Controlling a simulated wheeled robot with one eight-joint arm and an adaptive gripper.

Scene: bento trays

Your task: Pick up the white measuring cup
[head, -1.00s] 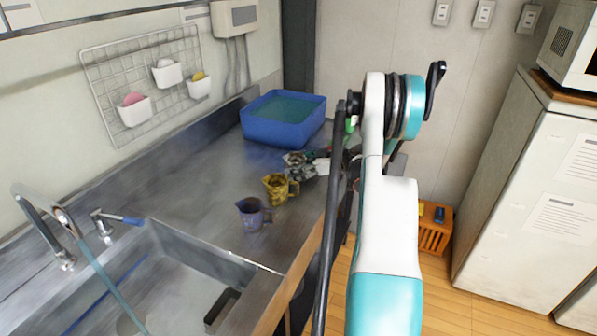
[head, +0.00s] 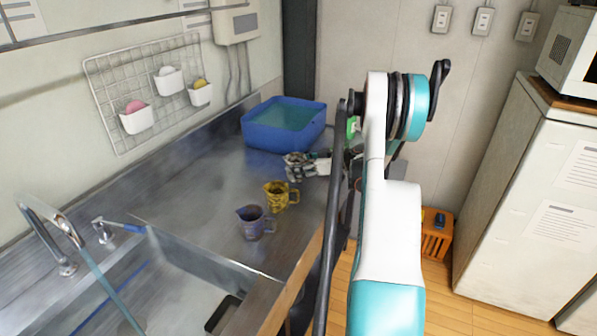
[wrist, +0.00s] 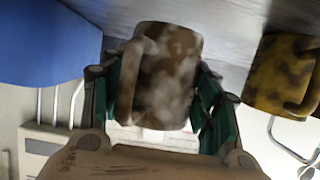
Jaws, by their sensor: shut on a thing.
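The white measuring cup (wrist: 168,80), with grimy brown-grey mottling, is between the fingers of my gripper (wrist: 168,95) in the wrist view. Its handle is at the left of that picture. The gripper is shut on it, with a dark green finger on either side. In the head view my gripper (head: 299,163) and the cup are small and mixed together beyond the yellow cup. I cannot tell whether the cup's base is clear of the counter.
A yellow mottled measuring cup (head: 281,196) stands close by, also in the wrist view (wrist: 280,75). A purple-blue cup (head: 254,223) stands nearer the sink (head: 178,240). A blue tub (head: 270,132) sits behind. The counter (head: 205,185) left of the cups is clear.

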